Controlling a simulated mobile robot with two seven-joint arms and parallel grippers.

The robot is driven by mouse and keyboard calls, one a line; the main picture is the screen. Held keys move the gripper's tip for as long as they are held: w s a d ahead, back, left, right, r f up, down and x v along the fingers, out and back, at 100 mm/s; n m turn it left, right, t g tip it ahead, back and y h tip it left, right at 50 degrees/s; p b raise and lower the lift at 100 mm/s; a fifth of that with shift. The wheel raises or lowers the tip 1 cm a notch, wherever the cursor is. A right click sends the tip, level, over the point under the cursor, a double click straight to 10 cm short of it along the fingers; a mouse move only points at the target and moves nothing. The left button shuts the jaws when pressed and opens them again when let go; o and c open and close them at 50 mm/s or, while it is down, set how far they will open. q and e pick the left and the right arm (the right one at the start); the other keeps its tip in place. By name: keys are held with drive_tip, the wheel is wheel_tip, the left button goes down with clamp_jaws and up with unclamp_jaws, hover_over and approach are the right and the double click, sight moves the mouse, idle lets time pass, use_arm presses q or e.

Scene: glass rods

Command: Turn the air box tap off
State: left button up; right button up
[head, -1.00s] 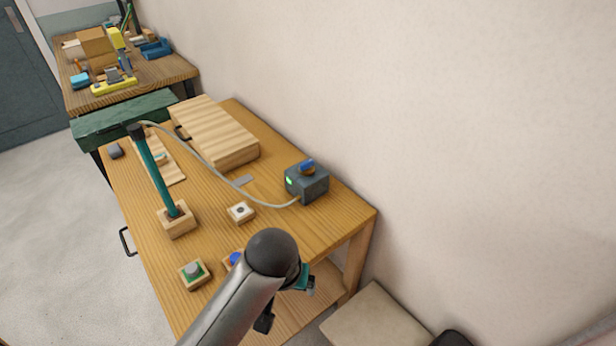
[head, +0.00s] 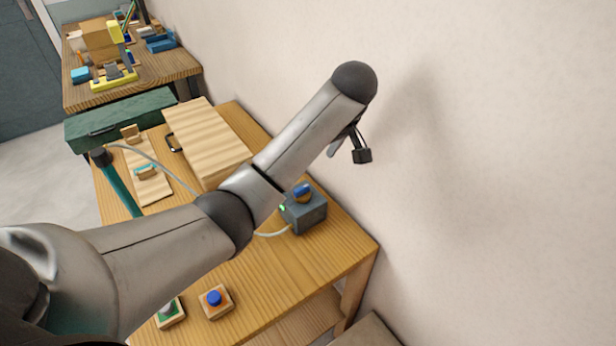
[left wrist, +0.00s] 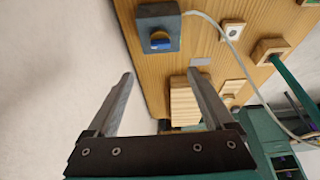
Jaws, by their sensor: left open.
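The air box (head: 310,218) is a small grey block near the table's right edge, with a green light on its side. Its tap (head: 303,190) is a blue handle on top. The box (left wrist: 152,24) and blue tap (left wrist: 160,45) also show at the top of the left wrist view, beyond the fingers. My left gripper (head: 361,155) is raised near the wall, to the right of the box and apart from it. In the left wrist view the gripper (left wrist: 161,76) is open, with nothing between its fingers. My right gripper is not in view.
A pale hose (head: 274,234) runs from the box, partly hidden by my arm. A slatted wooden case (head: 205,140) stands behind the box. A blue button (head: 214,298) on a wooden base is at the front. The wall (head: 480,150) rises close on the right.

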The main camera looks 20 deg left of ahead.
sight(301, 188)
use_arm(q)
drive_tip(key=b+x, duration=0.2)
drive_tip(key=x, duration=1.1)
drive_tip(key=shift+a+f, duration=0.15)
drive_tip(key=shift+f, duration=0.1)
drive_tip(key=shift+a+f, duration=0.15)
drive_tip(key=shift+f, duration=0.25)
drive_tip(key=shift+w+f, duration=0.1)
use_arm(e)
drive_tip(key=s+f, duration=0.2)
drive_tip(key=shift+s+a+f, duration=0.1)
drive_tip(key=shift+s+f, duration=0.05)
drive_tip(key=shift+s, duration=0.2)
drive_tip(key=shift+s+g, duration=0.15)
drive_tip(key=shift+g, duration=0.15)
use_arm(q)
drive_tip(key=c, duration=1.4)
